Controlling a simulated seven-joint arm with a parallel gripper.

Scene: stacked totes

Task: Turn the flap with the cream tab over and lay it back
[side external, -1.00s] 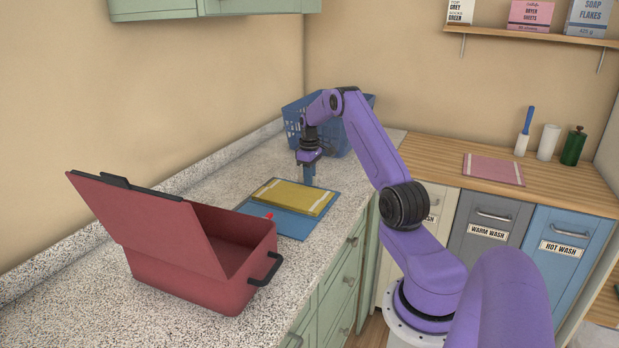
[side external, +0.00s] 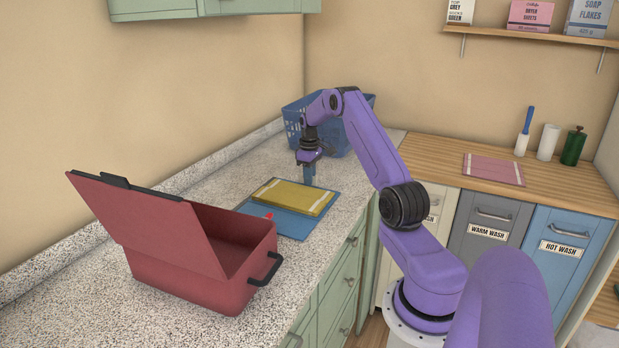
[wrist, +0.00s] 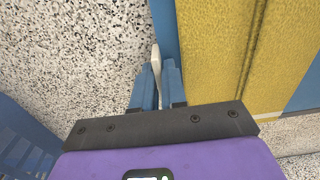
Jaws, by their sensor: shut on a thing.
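A yellow flap with pale stripes (side external: 292,196) lies flat on a blue mat (side external: 290,225) on the counter. The flap also fills the right of the wrist view (wrist: 217,50), with a blue strip of the mat (wrist: 166,28) beside it. The cream tab (wrist: 155,58) shows in the wrist view at that blue edge, between the blue fingers. My gripper (side external: 309,184) points down at the flap's far edge. In the wrist view its fingers (wrist: 157,78) are shut on the cream tab. The tab is hidden in the side view.
A small red tab (side external: 268,216) shows on the mat's near part. A red tote with its lid raised (side external: 200,270) stands at the front left. A blue basket (side external: 294,122) stands close behind my gripper. Speckled counter (side external: 215,187) is bare left of the mat.

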